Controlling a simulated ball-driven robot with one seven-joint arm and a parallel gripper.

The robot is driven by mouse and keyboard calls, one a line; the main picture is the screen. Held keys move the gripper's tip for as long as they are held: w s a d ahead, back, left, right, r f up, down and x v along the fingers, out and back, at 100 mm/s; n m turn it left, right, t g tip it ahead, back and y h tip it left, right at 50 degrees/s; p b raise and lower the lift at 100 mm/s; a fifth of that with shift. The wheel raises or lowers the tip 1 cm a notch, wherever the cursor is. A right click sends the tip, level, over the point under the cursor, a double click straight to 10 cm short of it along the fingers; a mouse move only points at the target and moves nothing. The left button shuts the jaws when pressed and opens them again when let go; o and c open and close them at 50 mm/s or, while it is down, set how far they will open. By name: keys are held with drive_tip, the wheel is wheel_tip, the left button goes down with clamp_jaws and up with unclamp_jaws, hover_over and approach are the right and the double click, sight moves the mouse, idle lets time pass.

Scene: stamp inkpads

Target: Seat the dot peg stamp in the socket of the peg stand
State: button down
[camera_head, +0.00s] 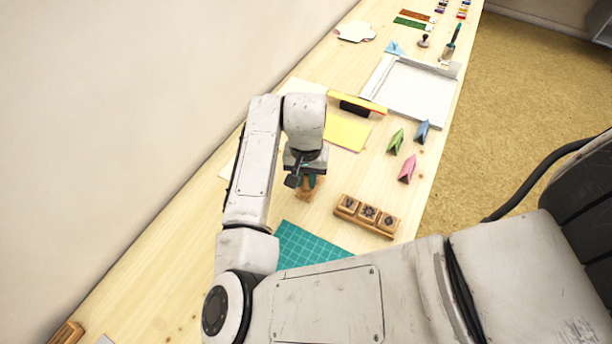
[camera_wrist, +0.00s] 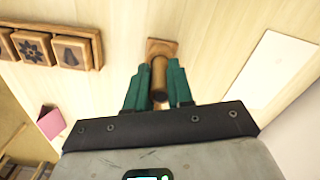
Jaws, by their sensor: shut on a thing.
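The dot peg stamp (camera_wrist: 159,78) shows in the wrist view as a brown wooden cylinder between the two green fingers of my gripper (camera_wrist: 158,68). The gripper is shut on it. A square wooden block, which looks like the peg stand (camera_wrist: 160,45), lies just beyond the fingertips, in line with the stamp. The stamp's lower end and the socket are hidden, so I cannot tell whether they touch. In the head view my gripper (camera_head: 309,181) is over the small wooden block (camera_head: 304,195), and the stamp is mostly hidden.
A wooden rack with picture stamps (camera_head: 367,215) stands right of the gripper; it also shows in the wrist view (camera_wrist: 50,47). A green cutting mat (camera_head: 305,245) lies nearer. Folded green (camera_head: 396,141), blue (camera_head: 421,132) and pink (camera_head: 407,168) pieces and a white tray (camera_head: 418,92) are farther off.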

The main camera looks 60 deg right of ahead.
sight(306, 175)
drive_tip(key=shift+f+b, duration=0.4)
drive_tip(key=shift+f, duration=0.35)
drive_tip(key=c, duration=0.9)
unclamp_jaws()
drive_tip(key=shift+r, duration=0.1)
wheel_tip(306, 175, up, 11)
drive_tip(key=shift+f, duration=0.2)
